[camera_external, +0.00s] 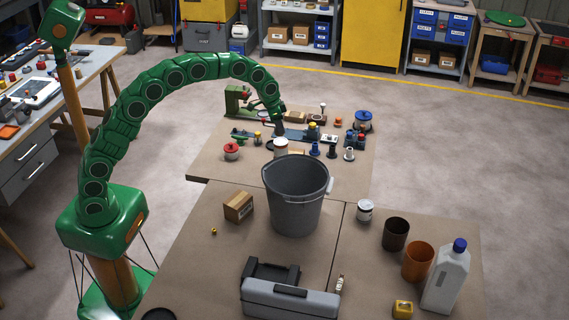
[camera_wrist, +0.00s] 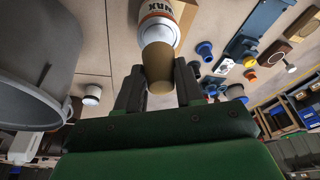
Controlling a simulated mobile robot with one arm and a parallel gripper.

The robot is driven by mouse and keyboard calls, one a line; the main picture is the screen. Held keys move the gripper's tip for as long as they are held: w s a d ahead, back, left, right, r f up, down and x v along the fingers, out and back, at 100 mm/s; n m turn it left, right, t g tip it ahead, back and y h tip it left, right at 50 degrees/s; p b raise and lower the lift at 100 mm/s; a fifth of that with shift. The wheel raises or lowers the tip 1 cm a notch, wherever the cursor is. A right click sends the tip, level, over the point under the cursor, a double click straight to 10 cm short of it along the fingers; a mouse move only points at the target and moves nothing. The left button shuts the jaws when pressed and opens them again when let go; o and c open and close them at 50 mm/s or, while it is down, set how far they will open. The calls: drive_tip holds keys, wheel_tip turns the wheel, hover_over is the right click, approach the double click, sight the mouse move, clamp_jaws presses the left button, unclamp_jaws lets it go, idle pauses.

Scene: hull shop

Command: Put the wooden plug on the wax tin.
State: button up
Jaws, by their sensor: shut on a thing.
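The wooden plug (camera_wrist: 159,68) is a tan-brown cylinder between the two fingers of my gripper (camera_wrist: 160,88) in the wrist view. My gripper is shut on it. The wax tin (camera_wrist: 158,16), white with an orange band and WAX lettering, is just beyond the plug, which overlaps its pale end. I cannot tell whether plug and tin touch. In the external view, my gripper (camera_external: 279,129) points down just above the white wax tin (camera_external: 281,148) on the far table, behind the bucket. The plug is not clear in that view.
A large grey bucket (camera_external: 296,200) stands close in front of the tin and fills the left of the wrist view (camera_wrist: 38,65). A green-and-blue machine (camera_external: 300,133) and several small knobs lie behind and to the right.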

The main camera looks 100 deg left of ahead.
drive_tip(key=shift+w+a+f, duration=0.15)
drive_tip(key=shift+w+f, duration=0.05)
drive_tip(key=shift+f, duration=1.6)
drive_tip(key=shift+f, duration=0.1)
drive_tip(key=o, duration=1)
drive_tip(key=v, duration=1.2)
drive_tip(key=shift+s, duration=0.1)
